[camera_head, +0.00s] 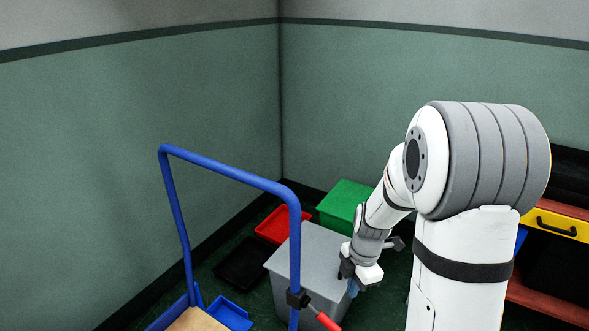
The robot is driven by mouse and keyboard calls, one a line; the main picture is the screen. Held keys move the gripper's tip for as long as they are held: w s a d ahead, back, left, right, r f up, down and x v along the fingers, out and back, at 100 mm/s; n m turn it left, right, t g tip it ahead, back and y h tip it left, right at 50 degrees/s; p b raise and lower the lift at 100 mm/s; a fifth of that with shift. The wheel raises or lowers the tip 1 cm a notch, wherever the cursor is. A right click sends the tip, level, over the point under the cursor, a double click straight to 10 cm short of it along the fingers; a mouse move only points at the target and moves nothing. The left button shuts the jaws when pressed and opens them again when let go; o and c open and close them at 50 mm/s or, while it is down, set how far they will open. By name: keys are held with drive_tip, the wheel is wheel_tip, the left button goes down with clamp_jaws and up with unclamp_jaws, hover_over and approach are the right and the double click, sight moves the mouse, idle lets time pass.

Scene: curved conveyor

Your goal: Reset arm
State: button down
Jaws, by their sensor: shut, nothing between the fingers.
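My arm, white and grey, stands at the right in the head camera view and bends down to the left. My gripper (352,286) is at its lower end, small and pointing down, beside the right part of the grey bin. It is shut and empty. The gripper is small and partly hidden behind its own wrist parts.
A blue-handled trolley (230,174) stands at front left, with a red-gripped tool (327,321) near its post. Behind it are a grey bin (310,246), a green bin (345,203), a red tray (280,224) and a black tray (242,262). Shelving with a yellow drawer (562,225) is at right.

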drive_tip(key=s+a+r+m+t+p, duration=0.1)
drive_tip(key=s+r+m+p, duration=0.4)
drive_tip(key=r, duration=0.7)
drive_tip(key=s+a+r+m+t+p, duration=0.1)
drive_tip(key=s+r+m+p, duration=0.4)
drive_tip(key=r+m+p, duration=0.4)
drive_tip(key=s+a+r+m+t+h+p, duration=0.1)
drive_tip(key=s+r+m+p, duration=0.3)
drive_tip(key=r, duration=1.1)
drive_tip(key=shift+s+r+m+p, duration=0.4)
drive_tip(key=shift+m+p, duration=1)
drive_tip(key=shift+m, duration=0.2)
